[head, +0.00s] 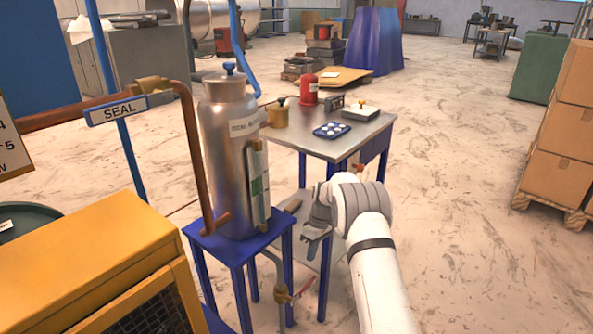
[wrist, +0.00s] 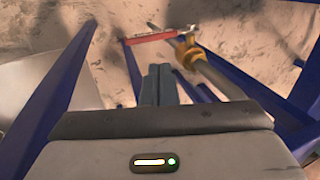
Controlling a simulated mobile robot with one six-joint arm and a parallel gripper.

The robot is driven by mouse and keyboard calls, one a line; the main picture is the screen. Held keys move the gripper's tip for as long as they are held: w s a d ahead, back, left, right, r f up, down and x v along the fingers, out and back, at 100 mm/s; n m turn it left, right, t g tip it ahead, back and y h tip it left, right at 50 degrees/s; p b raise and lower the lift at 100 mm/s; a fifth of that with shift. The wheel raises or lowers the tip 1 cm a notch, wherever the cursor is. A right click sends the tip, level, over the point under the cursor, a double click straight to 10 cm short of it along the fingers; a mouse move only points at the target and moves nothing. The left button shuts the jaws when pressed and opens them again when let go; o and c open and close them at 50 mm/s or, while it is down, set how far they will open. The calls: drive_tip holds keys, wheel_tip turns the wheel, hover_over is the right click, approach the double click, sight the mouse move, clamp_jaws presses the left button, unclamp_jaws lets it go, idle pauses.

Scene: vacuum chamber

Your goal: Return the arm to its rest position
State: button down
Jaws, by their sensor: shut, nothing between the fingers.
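My gripper (head: 314,238) shows in the head view at the end of my white arm, beside the blue-legged metal table (head: 365,137) and to the right of the blue stand. It points down and left, with nothing held. In the wrist view the two fingers of my gripper (wrist: 158,72) lie together, shut and empty. Beyond them are a pipe with a brass fitting (wrist: 190,52) and a red-handled valve (wrist: 150,37). The head view shows the red handle (head: 304,288) below my gripper, apart from it.
A steel canister (head: 228,150) stands on the blue stand (head: 208,236) close left of my gripper. A blue tray (head: 331,130), a red container (head: 308,90) and a white box (head: 361,113) sit on the table. Stacked cartons (head: 566,135) stand at right. The floor between is clear.

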drive_tip(key=s+d+r+m+t+p, duration=0.15)
drive_tip(key=s+r+p, duration=0.3)
drive_tip(key=r, duration=0.75)
drive_tip(key=s+d+r+m+h+p, duration=0.1)
drive_tip(key=s+r+m+p, duration=0.15)
drive_tip(key=s+r, duration=0.6)
drive_tip(key=s+d+r+m+t+p, duration=0.1)
drive_tip(key=s+r+p, duration=0.3)
drive_tip(key=r, duration=1)
drive_tip(key=s+d+r+m+t+p, duration=0.1)
drive_tip(key=s+r+p, duration=0.2)
drive_tip(key=s, duration=0.4)
drive_tip(key=s+d+r+m+p, duration=0.1)
drive_tip(key=s+r+m+p, duration=0.1)
drive_tip(key=s+r+p, duration=0.2)
drive_tip(key=s+d+r+m+t+h+p, duration=0.1)
drive_tip(key=s+r+p, duration=0.3)
drive_tip(key=s, duration=0.7)
wheel_tip(320, 180, up, 3)
drive_tip(key=shift+s+d+f+m+t, duration=0.2)
drive_tip(key=shift+s+d+m+t, duration=0.1)
drive_tip(key=shift+s+m+t, duration=0.15)
drive_tip(key=c, duration=2.1)
unclamp_jaws()
drive_tip(key=shift+c, duration=0.2)
